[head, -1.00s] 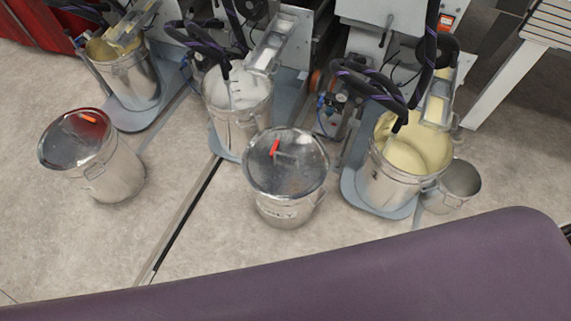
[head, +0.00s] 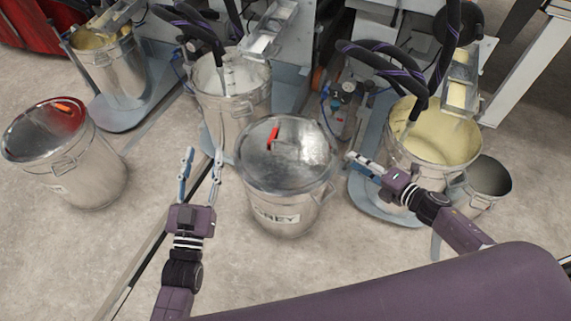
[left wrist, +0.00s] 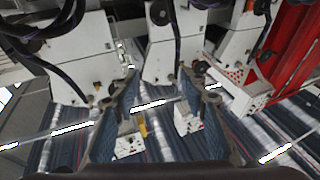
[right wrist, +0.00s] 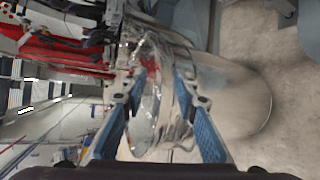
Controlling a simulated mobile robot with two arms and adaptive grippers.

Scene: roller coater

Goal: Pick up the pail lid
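The middle pail's lid (head: 295,160) is shiny round metal with a red handle (head: 272,138), and it sits on a steel pail (head: 285,218). A second lid (head: 45,130), with an orange handle, is on the left pail (head: 85,180). My left gripper (head: 203,165) is open and empty, left of the middle pail; its spread fingers (left wrist: 170,88) also show in the left wrist view. My right gripper (head: 352,159) is just right of the middle lid, apart from it. In the right wrist view, its fingers (right wrist: 160,88) are spread, with a lidded pail sideways beyond them.
Open pails stand at the machines behind: one with cream contents (head: 430,140), one white inside (head: 228,80), one further left (head: 110,70). A small empty pail (head: 490,176) is at right. Hoses and metal chutes hang over the open pails.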

